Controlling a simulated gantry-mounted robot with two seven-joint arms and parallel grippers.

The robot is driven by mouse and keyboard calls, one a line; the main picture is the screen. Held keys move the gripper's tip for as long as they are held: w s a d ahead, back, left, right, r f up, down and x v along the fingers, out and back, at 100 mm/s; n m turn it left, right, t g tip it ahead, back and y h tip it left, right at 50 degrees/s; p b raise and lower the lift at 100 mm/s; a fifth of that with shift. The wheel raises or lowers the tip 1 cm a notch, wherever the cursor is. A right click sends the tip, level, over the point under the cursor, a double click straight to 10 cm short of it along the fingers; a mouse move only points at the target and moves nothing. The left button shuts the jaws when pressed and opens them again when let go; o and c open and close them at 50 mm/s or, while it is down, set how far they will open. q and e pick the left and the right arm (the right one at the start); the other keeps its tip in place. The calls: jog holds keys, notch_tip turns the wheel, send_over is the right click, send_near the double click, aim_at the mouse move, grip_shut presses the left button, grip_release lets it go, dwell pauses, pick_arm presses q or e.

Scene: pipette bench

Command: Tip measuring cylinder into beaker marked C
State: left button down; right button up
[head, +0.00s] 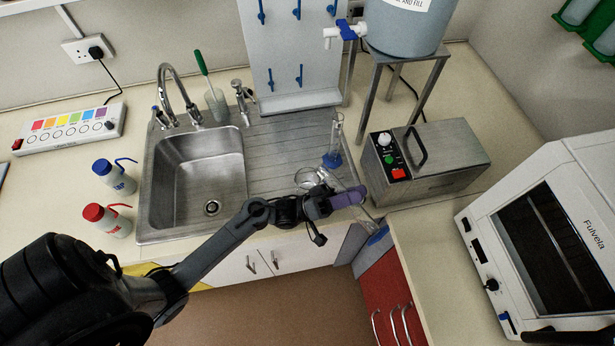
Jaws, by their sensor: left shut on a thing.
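My left gripper (352,197) is shut on a clear measuring cylinder (367,217) with a blue foot (378,236). The cylinder is tilted: its foot points to the lower right, over the counter's front edge, and its upper end points to the upper left. The purple gripper fingers hide part of it. A clear glass beaker (307,177) is just up and left of my gripper, near the cylinder's upper end. I cannot read any letter on it, and cannot tell whether liquid is flowing. My right gripper is not in view.
A second measuring cylinder (332,159) with a blue foot stands upright behind the beaker. A metal box with buttons (440,170) is close on the right. The steel sink (200,170) is on the left. Red and blue capped bottles stand left of the sink.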

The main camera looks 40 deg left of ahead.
pick_arm(q)
jog(key=shift+d+f+m+g+b, duration=0.15)
jog(key=shift+f+m+g+b, duration=0.2)
jog(key=shift+f+m+g, duration=0.5)
jog(key=shift+s+f+m+g, duration=0.1)
jog(key=shift+m+g, duration=0.45)
jog(key=shift+m, duration=0.2)
jog(key=r+p, duration=0.1)
jog(key=m+p, duration=0.1)
jog(key=p, duration=0.1)
jog(key=shift+a+r+g+p, duration=0.3)
jog(key=shift+a+r+g, duration=0.1)
jog(key=m+g+y+p, duration=0.1)
jog(key=a+f+m+g+y+p, duration=0.1)
jog(key=m+p, duration=0.1)
jog(key=shift+a+f+g, duration=0.2)
jog(key=shift+f+g, duration=0.05)
jog(key=shift+g, duration=0.05)
jog(key=shift+w+d+f+m+g+y+p, duration=0.15)
jog(key=shift+f+m+g+y+p, duration=0.4)
jog(key=shift+f+m+y+p, duration=0.9)
jog(key=shift+w+d+f+m+g+y+p, duration=0.1)
jog(key=shift+f+m+g+y+p, duration=0.75)
jog(key=shift+p, duration=1.1)
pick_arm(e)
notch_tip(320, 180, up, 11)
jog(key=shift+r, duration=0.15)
